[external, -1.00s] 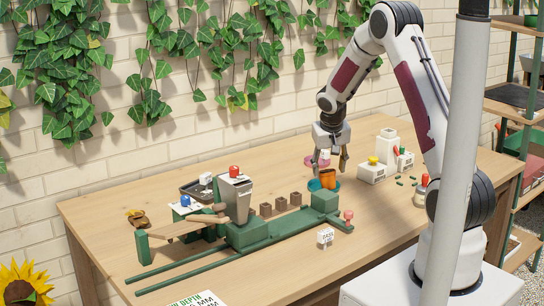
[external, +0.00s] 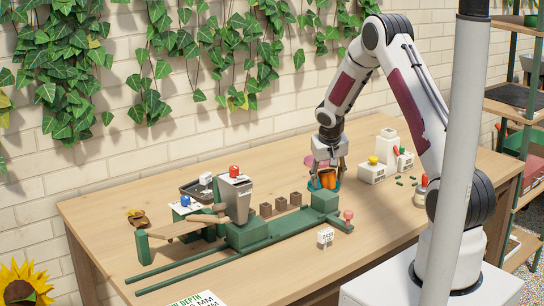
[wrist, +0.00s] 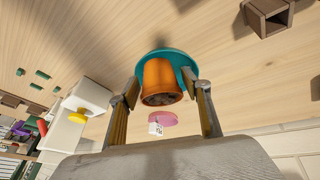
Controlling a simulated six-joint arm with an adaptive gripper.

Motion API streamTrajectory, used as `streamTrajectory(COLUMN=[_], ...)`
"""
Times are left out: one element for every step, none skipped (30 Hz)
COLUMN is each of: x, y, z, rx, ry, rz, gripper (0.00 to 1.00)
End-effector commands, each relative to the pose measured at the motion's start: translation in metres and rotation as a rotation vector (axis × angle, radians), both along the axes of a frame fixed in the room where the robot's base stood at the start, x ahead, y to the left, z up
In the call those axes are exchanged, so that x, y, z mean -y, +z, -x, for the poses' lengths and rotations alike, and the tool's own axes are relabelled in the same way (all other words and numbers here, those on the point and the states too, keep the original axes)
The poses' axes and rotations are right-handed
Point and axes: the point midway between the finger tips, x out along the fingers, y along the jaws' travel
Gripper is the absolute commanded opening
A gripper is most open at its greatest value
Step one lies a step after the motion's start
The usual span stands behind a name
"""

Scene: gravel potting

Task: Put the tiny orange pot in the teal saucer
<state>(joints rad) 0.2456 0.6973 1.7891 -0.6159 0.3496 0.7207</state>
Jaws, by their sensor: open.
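The tiny orange pot (wrist: 160,78) stands in the teal saucer (wrist: 184,61) in the wrist view, dark inside its mouth. In the external view the pot (external: 327,179) sits within the saucer's rim (external: 338,186), partly covered by my fingers. My gripper (external: 328,170) is over the saucer, pointing down. Its fingers (wrist: 162,83) are open, one on each side of the pot, with their tips close to the saucer. Whether a finger touches the pot I cannot tell.
A pink saucer (wrist: 162,118) with a small white tag lies just beyond the pot. A white box with a yellow knob (external: 372,170) stands to the right. A green rail fixture (external: 270,232) runs to the left, with small brown pots (external: 281,203) behind it.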

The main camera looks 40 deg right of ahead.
Motion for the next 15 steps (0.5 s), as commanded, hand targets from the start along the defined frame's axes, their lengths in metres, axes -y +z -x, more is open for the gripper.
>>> streamTrajectory(x=[0.0000, 0.0000, 0.0000, 0.0000, -0.0001, -0.0001, -0.0001, -0.0001, -0.0001, -0.0001, -0.0001, -0.0001, -0.0001, -0.0001, -0.0001], y=[0.0001, 0.0001, 0.0001, 0.0001, 0.0002, 0.0002, 0.0002, 0.0002, 0.0001, 0.0001, 0.0003, 0.0003, 0.0002, 0.0002, 0.0002], z=[0.0000, 0.0000, 0.0000, 0.0000, 0.0001, 0.0001, 0.0001, 0.0001, 0.0001, 0.0001, 0.0001, 0.0001, 0.0002, 0.0002, 0.0002], rx=[0.000, 0.000, 0.000, 0.000, 0.000, 0.000, 0.000, 0.000, 0.000, 0.000, 0.000, 0.000, 0.000, 0.000, 0.000], ry=[0.000, 0.000, 0.000, 0.000, 0.000, 0.000, 0.000, 0.000, 0.000, 0.000, 0.000, 0.000, 0.000, 0.000, 0.000], rz=[0.000, 0.000, 0.000, 0.000, 0.000, 0.000, 0.000, 0.000, 0.000, 0.000, 0.000, 0.000, 0.000, 0.000, 0.000], gripper=[0.48, 0.48, 0.48, 0.48, 0.48, 0.48, 0.48, 0.48, 0.48, 0.45, 0.38, 0.27, 0.20, 0.16, 0.16])
